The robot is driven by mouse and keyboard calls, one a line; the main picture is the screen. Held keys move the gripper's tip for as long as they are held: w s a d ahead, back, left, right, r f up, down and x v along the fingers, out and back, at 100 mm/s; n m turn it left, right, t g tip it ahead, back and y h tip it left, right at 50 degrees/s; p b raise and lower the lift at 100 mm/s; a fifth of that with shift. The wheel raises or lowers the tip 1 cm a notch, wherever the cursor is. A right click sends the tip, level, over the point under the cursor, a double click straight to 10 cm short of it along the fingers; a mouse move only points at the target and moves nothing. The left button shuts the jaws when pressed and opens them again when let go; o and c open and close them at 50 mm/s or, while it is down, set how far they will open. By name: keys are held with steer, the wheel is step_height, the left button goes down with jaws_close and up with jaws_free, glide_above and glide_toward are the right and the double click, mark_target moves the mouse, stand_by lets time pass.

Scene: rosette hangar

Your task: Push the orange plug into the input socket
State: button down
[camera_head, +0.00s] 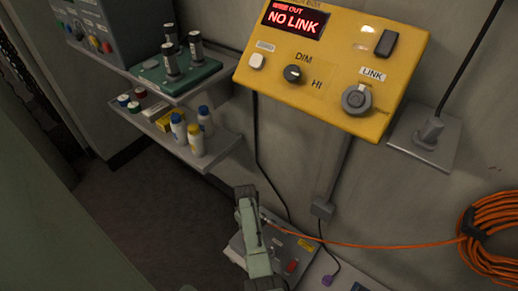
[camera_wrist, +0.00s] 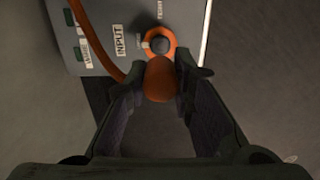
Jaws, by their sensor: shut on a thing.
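The orange plug (camera_wrist: 160,82) sits between the dark fingers of my gripper (camera_wrist: 160,88) in the wrist view. My gripper is shut on it. The plug points at the input socket (camera_wrist: 158,44), a dark hole in an orange ring beside the INPUT label (camera_wrist: 119,40). The plug overlaps the ring's lower edge, and I cannot tell whether it touches the socket. In the head view my gripper (camera_head: 258,240) is over the grey box (camera_head: 284,238) and hides the plug and socket.
The orange cable (camera_head: 380,246) runs right from my gripper to a coil (camera_head: 489,240) on the wall. A yellow panel (camera_head: 330,60) above reads NO LINK. Shelves with bottles (camera_head: 190,140) stand at the left. A black cord hangs behind my gripper.

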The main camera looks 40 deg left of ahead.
steer(key=shift+f, duration=2.75)
steer(key=shift+f+b, duration=0.55)
steer(key=shift+b, duration=0.15)
stand_by(0.4)
steer(key=c, duration=1.3)
jaws_free()
steer(key=shift+r, duration=0.1)
step_height(320, 180, up, 12)
steer(key=shift+f, duration=0.1)
